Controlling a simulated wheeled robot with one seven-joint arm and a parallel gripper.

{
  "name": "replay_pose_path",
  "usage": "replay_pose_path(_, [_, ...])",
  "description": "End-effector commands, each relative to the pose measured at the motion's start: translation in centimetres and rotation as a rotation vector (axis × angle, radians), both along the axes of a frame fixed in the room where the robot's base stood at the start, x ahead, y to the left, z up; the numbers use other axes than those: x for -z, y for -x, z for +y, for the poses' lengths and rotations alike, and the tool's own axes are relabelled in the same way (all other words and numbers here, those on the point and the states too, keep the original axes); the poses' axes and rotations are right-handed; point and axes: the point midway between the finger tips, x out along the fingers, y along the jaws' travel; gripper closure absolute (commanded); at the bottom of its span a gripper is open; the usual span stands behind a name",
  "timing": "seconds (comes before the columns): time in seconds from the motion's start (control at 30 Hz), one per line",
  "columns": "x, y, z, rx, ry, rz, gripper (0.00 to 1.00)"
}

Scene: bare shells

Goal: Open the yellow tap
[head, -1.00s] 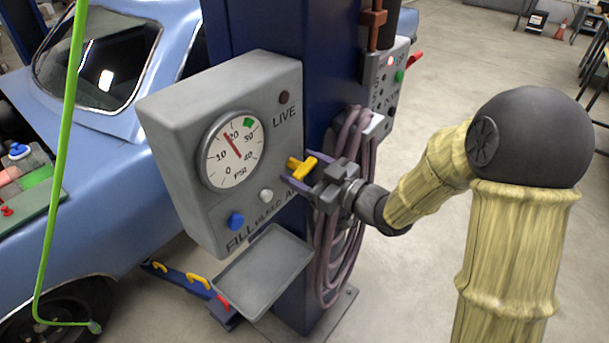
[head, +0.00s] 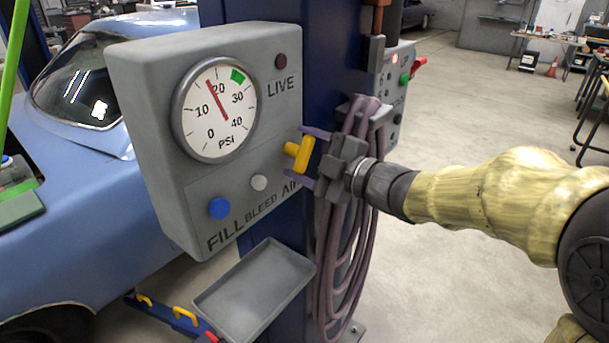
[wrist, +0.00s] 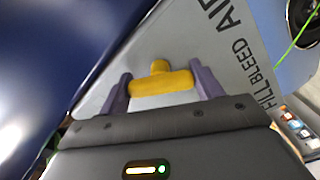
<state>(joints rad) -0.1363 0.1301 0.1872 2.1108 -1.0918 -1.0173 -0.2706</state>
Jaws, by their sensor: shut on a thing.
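The yellow tap (head: 298,151) sticks out of the grey gauge box, above the word AIR. Its bar handle stands close to upright in the head view. In the wrist view the yellow tap (wrist: 161,82) lies across the space between my two purple fingers. My gripper (head: 313,160) is shut on the handle, with a finger at each end of the bar; it also shows in the wrist view (wrist: 161,90). The LIVE lamp (head: 281,61) is dark. The gauge (head: 219,110) has its red needle just below 20 PSI.
A blue FILL button (head: 219,208) and a whitish BLEED button (head: 259,182) sit left of the tap. A grey tray (head: 252,290) hangs below the box. A coiled hose (head: 335,270) hangs on the blue post close to my gripper. A blue car (head: 75,235) stands at left.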

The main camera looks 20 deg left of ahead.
Motion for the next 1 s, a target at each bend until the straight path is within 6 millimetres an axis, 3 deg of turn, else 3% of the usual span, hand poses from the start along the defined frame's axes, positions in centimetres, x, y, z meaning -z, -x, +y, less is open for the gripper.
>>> replay_pose_path(0.03, [0.73,0.03,-0.01,-0.001,0.016,-0.046,0.57])
replay_pose_path(0.5, [0.48,0.02,-0.01,-0.001,0.168,-0.407,0.57])
replay_pose_path(1.0, [0.09,-0.01,-0.01,-0.001,0.218,-0.520,0.57])
